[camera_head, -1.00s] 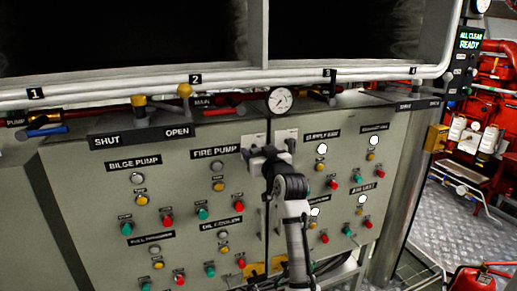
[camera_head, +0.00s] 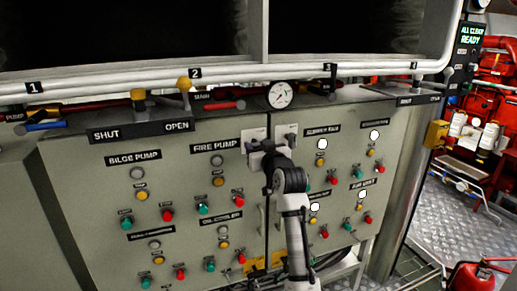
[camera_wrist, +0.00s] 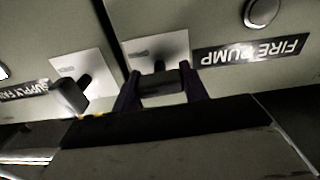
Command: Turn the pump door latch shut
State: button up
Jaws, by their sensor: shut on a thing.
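The pump door is the left grey panel (camera_head: 85,185), with the "FIRE PUMP" label (camera_head: 214,146) near its inner edge. In the wrist view, turned upside down, its pale latch plate (camera_wrist: 157,47) sits beside that label (camera_wrist: 252,52). The dark pump door latch (camera_wrist: 163,86) stands out from this plate. My gripper (camera_wrist: 163,78) has one finger on each side of the latch handle and is shut on it. In the head view my gripper (camera_head: 264,149) is at the seam between the doors and hides the latch.
A second dark latch (camera_wrist: 69,97) on its own plate (camera_wrist: 82,67) is close beside, on the supply fan door. Buttons and lamps cover both doors. A round gauge (camera_head: 279,95) and coloured levers, one red (camera_head: 222,105), line the ledge above.

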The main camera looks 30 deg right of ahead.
jog(key=n+b, duration=0.1)
jog(key=b, duration=0.1)
jog(key=n+b, duration=0.2)
jog(key=shift+f+n, duration=0.25)
jog(key=shift+n, duration=0.05)
jog(key=n+b, duration=0.4)
jog(key=shift+n, duration=0.3)
jog(key=n+b, duration=0.2)
jog(key=n, duration=0.2)
jog(key=shift+r+b, duration=0.1)
jog(key=shift+b, duration=0.2)
jog(key=shift+r+n+b, duration=0.1)
jog(key=shift+n+b, duration=0.75)
jog(key=shift+n, duration=1.75)
jog(key=o, duration=1)
jog(key=b+v, duration=0.2)
jog(key=v, duration=1.1)
jog(key=shift+s+b, duration=0.3)
jog(key=shift+s, duration=0.1)
